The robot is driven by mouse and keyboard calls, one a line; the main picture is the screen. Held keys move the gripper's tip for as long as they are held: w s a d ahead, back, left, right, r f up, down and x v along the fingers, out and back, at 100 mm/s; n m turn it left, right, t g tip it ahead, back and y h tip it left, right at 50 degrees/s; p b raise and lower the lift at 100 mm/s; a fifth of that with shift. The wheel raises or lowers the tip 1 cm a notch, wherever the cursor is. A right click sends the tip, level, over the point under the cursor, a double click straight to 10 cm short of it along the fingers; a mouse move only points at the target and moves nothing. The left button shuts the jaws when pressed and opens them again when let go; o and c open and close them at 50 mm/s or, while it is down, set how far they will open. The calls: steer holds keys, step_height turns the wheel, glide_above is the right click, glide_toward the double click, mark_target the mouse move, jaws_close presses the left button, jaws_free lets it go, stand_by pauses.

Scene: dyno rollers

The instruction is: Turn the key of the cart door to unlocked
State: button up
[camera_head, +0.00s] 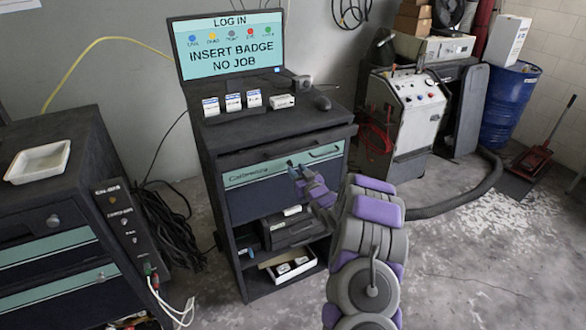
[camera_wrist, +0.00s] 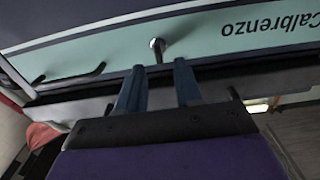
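The cart (camera_head: 240,215) stands in the middle of the head view. Its door has a teal strip (camera_head: 262,176) with "Calbrenzo" lettering; the strip also shows upside down in the wrist view (camera_wrist: 215,38). A small metal key (camera_wrist: 157,46) sticks out of the strip in the wrist view. In the head view I cannot make the key out near my gripper. My gripper (camera_head: 293,166) is at the cart front. In the wrist view its two blue fingers (camera_wrist: 160,66) are apart, with the key in line with the gap at their tips. No contact is clear.
A dark bar handle (camera_wrist: 72,76) is on the strip beside the key. A monitor (camera_head: 230,45) reading "INSERT BADGE NO JOB" stands on the cart. A dark cabinet (camera_head: 60,215) is at left, a grey machine (camera_head: 405,115) at right. Floor at the lower right is clear.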

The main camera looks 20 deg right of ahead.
steer(key=shift+w+f, duration=0.1)
steer(key=shift+w, duration=1.7)
steer(key=shift+c, duration=0.4)
jaws_close()
